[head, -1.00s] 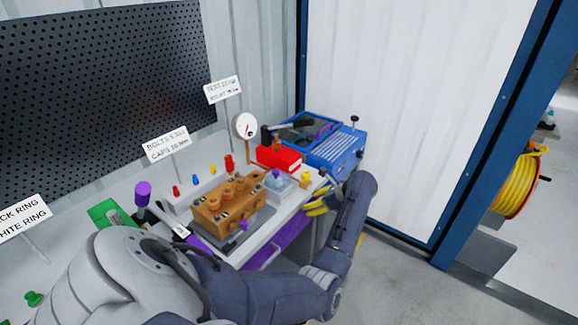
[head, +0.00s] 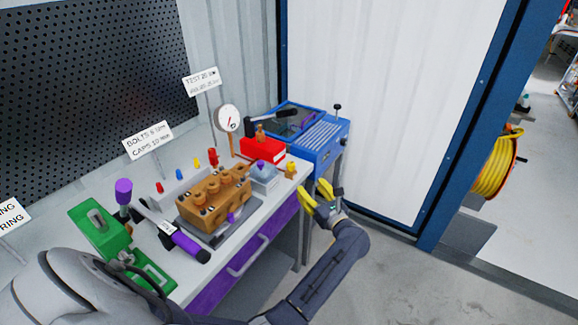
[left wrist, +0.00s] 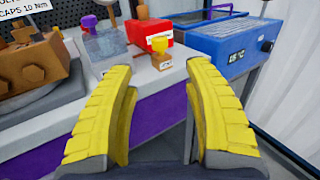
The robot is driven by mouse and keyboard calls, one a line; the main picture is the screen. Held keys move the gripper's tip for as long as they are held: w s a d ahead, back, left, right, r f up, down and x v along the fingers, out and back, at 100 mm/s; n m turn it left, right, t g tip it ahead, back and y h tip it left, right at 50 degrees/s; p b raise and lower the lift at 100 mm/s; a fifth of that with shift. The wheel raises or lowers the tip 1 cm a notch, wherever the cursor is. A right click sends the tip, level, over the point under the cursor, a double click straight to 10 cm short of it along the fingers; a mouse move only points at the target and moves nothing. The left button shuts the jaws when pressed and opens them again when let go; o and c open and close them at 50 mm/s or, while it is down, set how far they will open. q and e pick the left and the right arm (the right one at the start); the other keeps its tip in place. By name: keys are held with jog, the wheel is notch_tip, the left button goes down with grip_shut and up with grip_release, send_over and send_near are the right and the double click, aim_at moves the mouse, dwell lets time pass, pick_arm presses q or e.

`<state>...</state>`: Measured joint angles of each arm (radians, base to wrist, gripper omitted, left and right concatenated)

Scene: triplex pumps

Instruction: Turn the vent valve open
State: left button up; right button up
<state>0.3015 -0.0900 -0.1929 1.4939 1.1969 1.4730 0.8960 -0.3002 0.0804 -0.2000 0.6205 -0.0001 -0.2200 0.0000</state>
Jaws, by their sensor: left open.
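A small brass-coloured block with a yellow knob (head: 291,168) sits at the right front corner of the bench; it looks like the vent valve. In the left wrist view the yellow knob (left wrist: 159,44) stands on top of the block, beyond and between my fingers. My left gripper (head: 314,188) has yellow fingers. It is open and empty, just off the bench's right end, apart from the knob. It also fills the front of the left wrist view (left wrist: 160,75). My right gripper is not in view.
A brown pump block (head: 215,196) stands on the bench, with a clear box (head: 264,178) beside it. A red box (head: 264,149), a gauge (head: 229,118) and a blue machine (head: 320,145) stand behind. A purple-handled tool (head: 188,245) lies at the front edge. Open floor lies right.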

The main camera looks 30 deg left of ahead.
aim_at(293, 167)
pick_arm(q)
jog(key=x, duration=1.4)
jog(key=shift+w+a, duration=0.15)
jog(key=shift+a, duration=0.2)
grip_shut()
